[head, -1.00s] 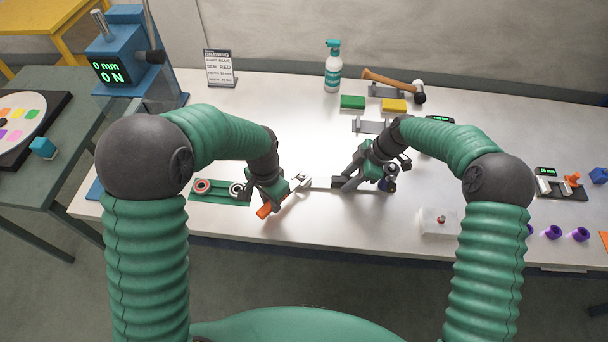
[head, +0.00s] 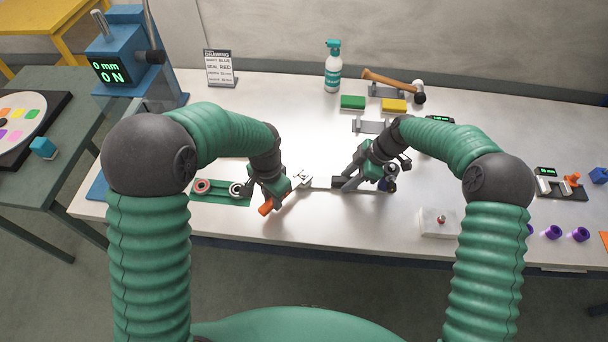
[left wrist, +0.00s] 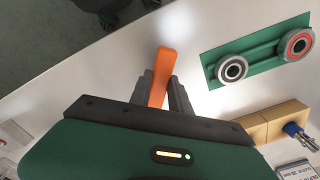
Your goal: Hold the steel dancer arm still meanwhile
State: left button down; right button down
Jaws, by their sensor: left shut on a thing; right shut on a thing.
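My left gripper (head: 270,198) is shut on the orange handle (head: 265,208) of a spanner; the steel jaw end (head: 302,179) points up and right. The left wrist view shows the orange handle (left wrist: 163,75) between both dark fingers (left wrist: 162,92). My right gripper (head: 352,181) is shut at a thin grey bar (head: 321,184), which looks like the steel dancer arm. The fingers and wrist cover most of it, so the exact grip is hidden. The spanner's jaw end lies close to the bar's left end; I cannot tell whether they touch.
A green plate (head: 222,198) with two round rollers lies left of my left gripper. A clear box (head: 438,222) with a red part stands at the right front. A steel bracket (head: 368,126), green block (head: 352,102), yellow block (head: 394,105) and hammer (head: 392,82) lie behind.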

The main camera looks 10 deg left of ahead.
pick_arm(q)
jog(key=shift+w+a+m, duration=0.6)
jog(key=shift+a+m, duration=0.05)
jog(key=shift+m, duration=0.05)
pick_arm(e)
jog(key=shift+s+f, duration=0.25)
jog(key=shift+f, duration=0.05)
pick_arm(q)
jog(key=shift+w, duration=0.1)
jog(key=shift+w+a+m, duration=0.5)
jog(key=shift+a+m, duration=0.05)
jog(key=shift+m, duration=0.15)
jog(key=shift+w+a+m, duration=0.1)
jog(key=shift+w+m, duration=0.1)
jog(key=shift+m, duration=0.1)
jog(key=shift+w+a+m, duration=0.55)
jog(key=shift+w+m, duration=0.25)
jog(key=shift+m, duration=0.1)
